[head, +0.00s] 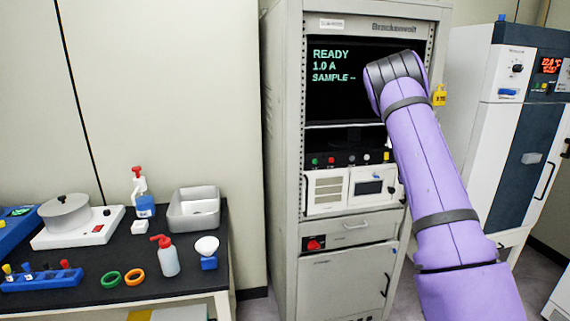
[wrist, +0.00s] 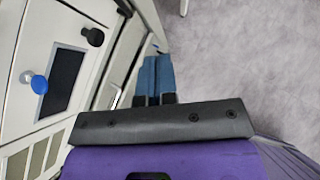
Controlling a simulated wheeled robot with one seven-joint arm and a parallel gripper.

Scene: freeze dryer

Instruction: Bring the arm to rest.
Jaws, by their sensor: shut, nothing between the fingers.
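My purple arm reaches up in front of the right side of the grey cabinet (head: 286,150) in the head view. Its gripper is hidden there behind the arm. In the wrist view my gripper (wrist: 158,62) shows as two blue fingers pressed together, with nothing between them. The fingers point along the cabinet front, with grey floor (wrist: 235,70) beyond and to the right. The cabinet's white panel, with a blue knob (wrist: 39,84), a black knob (wrist: 95,37) and a dark window (wrist: 62,80), is to the left of the fingers.
The cabinet's screen (head: 335,95) reads READY, 1.0 A, SAMPLE. A white and blue unit (head: 515,130) stands at right. A black table (head: 110,275) at left bears a steel tray (head: 193,222), a wash bottle (head: 168,260), rings and a tube rack (head: 40,280).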

